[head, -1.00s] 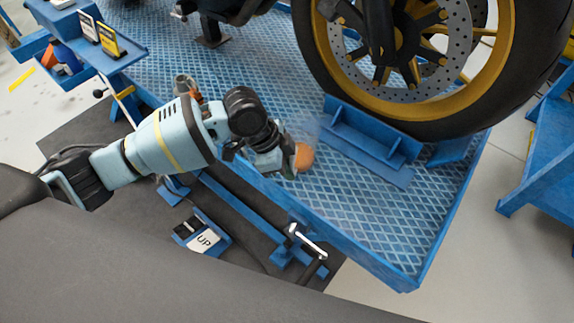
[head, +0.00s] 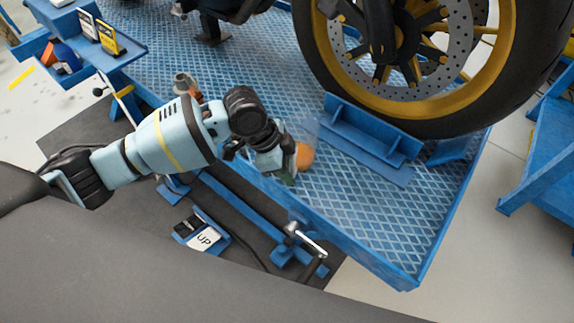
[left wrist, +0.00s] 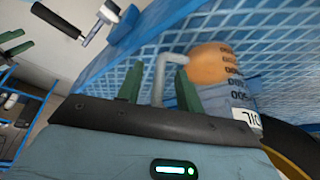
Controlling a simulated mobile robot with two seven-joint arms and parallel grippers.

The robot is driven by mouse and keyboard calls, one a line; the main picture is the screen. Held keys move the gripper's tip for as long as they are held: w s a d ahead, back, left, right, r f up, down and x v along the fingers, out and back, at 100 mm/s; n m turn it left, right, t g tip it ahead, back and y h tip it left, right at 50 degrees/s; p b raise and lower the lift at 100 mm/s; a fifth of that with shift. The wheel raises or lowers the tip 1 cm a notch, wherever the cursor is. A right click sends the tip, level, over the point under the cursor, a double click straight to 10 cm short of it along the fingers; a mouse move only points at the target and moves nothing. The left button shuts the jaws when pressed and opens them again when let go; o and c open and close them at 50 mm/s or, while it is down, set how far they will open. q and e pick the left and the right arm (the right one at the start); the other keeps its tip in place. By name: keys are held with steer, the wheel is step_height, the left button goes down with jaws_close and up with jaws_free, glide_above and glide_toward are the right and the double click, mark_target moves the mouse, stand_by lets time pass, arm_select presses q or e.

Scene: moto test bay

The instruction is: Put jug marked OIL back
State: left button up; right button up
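The jug marked OIL (left wrist: 240,102) shows in the left wrist view, with a clear grey body, printed marks, an orange top (left wrist: 211,63) and a grey handle (left wrist: 160,75). In the head view its orange top (head: 305,156) shows over the blue lift platform, beside my left gripper (head: 288,172). The see-through body is hard to make out there. In the left wrist view, my left gripper (left wrist: 158,88) has its green fingers apart, with the handle between them and space around it. My right gripper is not in view.
The blue mesh platform (head: 365,220) carries a motorcycle wheel (head: 480,105) and a blue wheel chock (head: 365,140). A pedal marked UP (head: 203,240) and a crank handle (head: 308,240) are below its near edge. A blue shelf (head: 120,60) with signs stands at left.

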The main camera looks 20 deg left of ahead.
arm_select(q)
steer(key=v, duration=0.7)
steer(key=shift+a+r+p, duration=0.2)
steer(key=shift+r+p, duration=0.15)
steer(key=shift+p, duration=0.05)
steer(key=shift+s, duration=0.1)
stand_by(0.3)
